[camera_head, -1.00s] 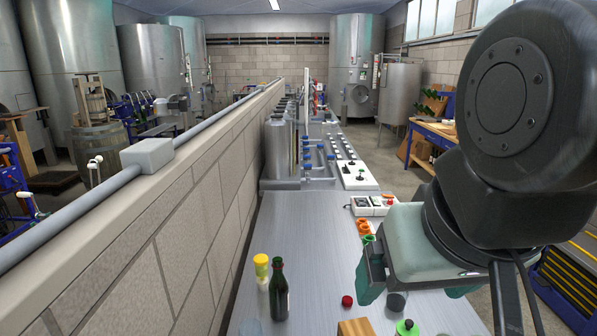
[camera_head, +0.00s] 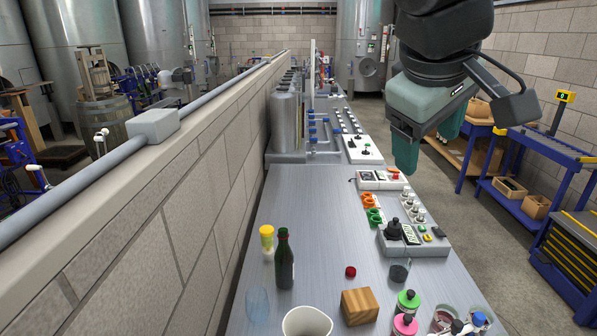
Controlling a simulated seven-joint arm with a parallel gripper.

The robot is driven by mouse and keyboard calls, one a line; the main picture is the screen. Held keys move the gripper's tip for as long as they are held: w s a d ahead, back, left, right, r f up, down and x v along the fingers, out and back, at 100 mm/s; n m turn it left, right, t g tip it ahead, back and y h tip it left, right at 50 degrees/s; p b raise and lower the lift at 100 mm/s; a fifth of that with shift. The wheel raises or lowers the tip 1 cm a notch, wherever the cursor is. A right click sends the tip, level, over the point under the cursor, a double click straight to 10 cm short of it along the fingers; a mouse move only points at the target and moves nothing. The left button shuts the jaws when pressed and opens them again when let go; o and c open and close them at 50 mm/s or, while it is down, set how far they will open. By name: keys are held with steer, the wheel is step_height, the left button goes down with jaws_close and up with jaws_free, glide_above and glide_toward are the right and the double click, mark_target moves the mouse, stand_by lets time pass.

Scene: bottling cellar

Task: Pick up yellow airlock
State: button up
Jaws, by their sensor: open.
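A small yellow-topped item (camera_head: 267,240) with a pale lower part stands upright at the left of the metal worktop, beside the wall. It looks like the yellow airlock, but it is too small to be sure. A dark green bottle (camera_head: 284,262) stands close to its right, slightly nearer to the camera. My gripper (camera_head: 428,147) is open and empty, high up at the right, well away from the yellow item. Its teal fingers point downward.
A wooden block (camera_head: 359,306), a red cap (camera_head: 350,272), a white cup (camera_head: 307,322), and green (camera_head: 407,302) and pink (camera_head: 404,324) capped bottles stand near the front. A control box (camera_head: 412,240) sits at the right edge. The worktop's (camera_head: 310,200) middle is clear.

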steer(key=w+a+n+t+h, duration=0.3)
steer(key=w+n, duration=0.4)
steer(key=w, duration=0.8)
steer(key=n+t, duration=0.8)
steer(key=n, duration=1)
glide_above(264, 240)
step_height(264, 240, down, 2)
steer(key=shift+n, duration=0.3)
steer(key=f, duration=4.2)
steer(key=shift+s+a+f, duration=0.1)
steer(key=shift+s+f, duration=0.2)
steer(key=shift+s, duration=0.1)
steer(key=shift+x, duration=1)
steer(key=shift+w+f, duration=0.1)
steer(key=shift+w, duration=0.35)
steer(key=c, duration=1.1)
